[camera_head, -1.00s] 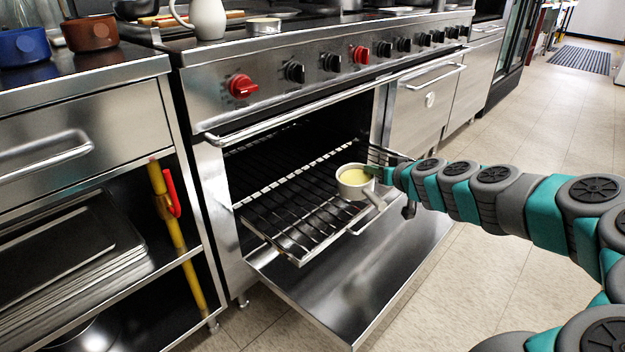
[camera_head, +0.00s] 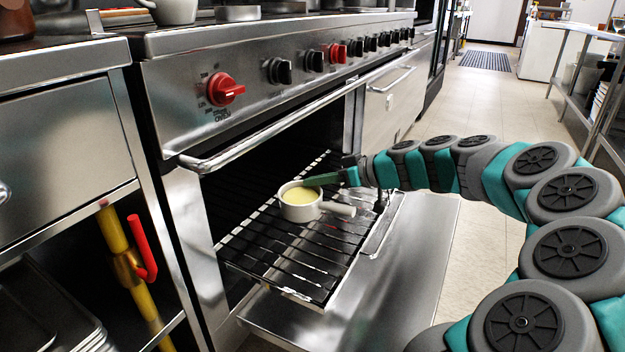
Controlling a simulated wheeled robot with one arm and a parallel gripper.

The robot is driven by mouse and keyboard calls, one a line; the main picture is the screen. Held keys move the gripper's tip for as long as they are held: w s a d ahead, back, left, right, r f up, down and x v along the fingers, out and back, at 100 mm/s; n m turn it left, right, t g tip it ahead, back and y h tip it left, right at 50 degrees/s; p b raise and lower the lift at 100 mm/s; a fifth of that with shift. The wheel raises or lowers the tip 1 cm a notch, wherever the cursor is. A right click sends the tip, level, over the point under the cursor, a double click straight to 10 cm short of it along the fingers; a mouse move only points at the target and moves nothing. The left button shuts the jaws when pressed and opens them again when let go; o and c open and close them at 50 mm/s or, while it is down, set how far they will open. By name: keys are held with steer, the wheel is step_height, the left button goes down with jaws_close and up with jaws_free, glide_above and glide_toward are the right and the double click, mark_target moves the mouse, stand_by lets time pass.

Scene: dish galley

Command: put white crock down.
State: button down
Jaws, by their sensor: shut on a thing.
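The white crock (camera_head: 301,209) is a small round pot with a stubby handle and a yellow filling. It appears upright, over the pulled-out oven rack (camera_head: 290,258); I cannot tell whether its base touches the wires. My gripper (camera_head: 318,182) reaches in from the right and is shut on the crock at its rim. The fingertips are small and partly hidden against the crock.
The oven door (camera_head: 420,240) hangs open below the rack. The oven's front handle bar (camera_head: 270,138) runs above the opening. Bare rack wires lie in front of the crock. A yellow pole (camera_head: 122,255) with a red hook stands at the left.

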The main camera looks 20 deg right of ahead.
steer(key=w+d, duration=0.1)
steer(key=w, duration=0.2)
steer(key=w+d, duration=0.2)
steer(key=w, duration=0.2)
steer(key=w+d+f, duration=0.1)
steer(key=w, duration=0.2)
steer(key=shift+w+d, duration=0.2)
steer(key=shift+w, duration=0.15)
steer(key=shift+w+f, duration=0.1)
steer(key=shift+f, duration=0.2)
step_height(320, 180, down, 3)
steer(key=shift+b, duration=0.45)
steer(key=c, duration=0.9)
jaws_free()
steer(key=shift+c, duration=0.2)
steer(key=shift+r, duration=0.1)
